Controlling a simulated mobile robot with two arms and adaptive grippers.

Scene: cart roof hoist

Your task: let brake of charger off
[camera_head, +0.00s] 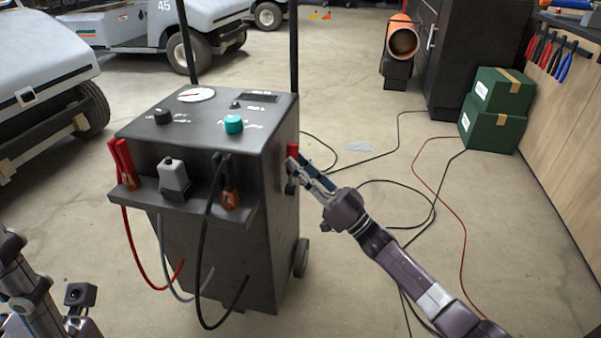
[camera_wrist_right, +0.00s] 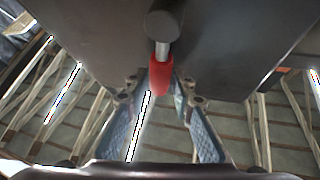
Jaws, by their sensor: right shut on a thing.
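The charger (camera_head: 214,135) is a dark grey box on wheels with a gauge, knobs and a front shelf. Its brake lever (camera_head: 292,151) has a red grip and sits on the charger's right side. In the right wrist view the lever (camera_wrist_right: 161,82) shows a red grip on a metal rod from a black hub. My right gripper (camera_head: 300,168) is shut on the red grip; its fingers (camera_wrist_right: 160,95) lie on both sides of it. My left arm shows at the lower left, but its fingers do not.
Red and black clamps hang at the shelf (camera_head: 185,205), with cables looping below. Black and red cables (camera_head: 420,165) lie on the floor to the right. Green boxes (camera_head: 488,130) and a dark cabinet (camera_head: 455,60) stand behind. Carts (camera_head: 40,75) are parked at the left.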

